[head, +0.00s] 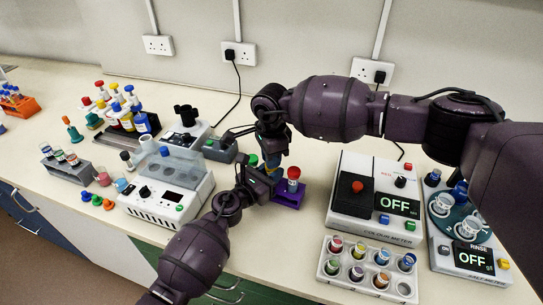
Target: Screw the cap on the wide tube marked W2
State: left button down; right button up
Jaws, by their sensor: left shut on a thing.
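My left gripper (266,177) is at the purple rack (289,199), shut on what looks like a tube, mostly hidden by the gripper. My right gripper (271,150) points down just above it, and the fingers overlap in the picture. Whether the right one holds a cap cannot be told. A red-capped tube (293,173) stands upright in the purple rack. A green cap or top (253,160) shows just left of the grippers. No W2 mark can be read.
Left are a white device (165,200), loose caps (97,200), a grey tube rack (68,172) and capped bottles. Right are the colourmeter (345,228), a vial tray (330,272) and a rinse device (470,262). Bare bench lies in front of the purple rack.

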jog(key=shift+f, duration=0.1)
jog(key=shift+r, duration=2.05)
pick_arm(q)
jog(key=c, duration=0.8)
grip_release()
jog(key=v, duration=1)
jog(key=shift+s+a, duration=0.25)
jog(key=shift+s, duration=0.05)
pick_arm(e)
jog(key=shift+s, duration=0.1)
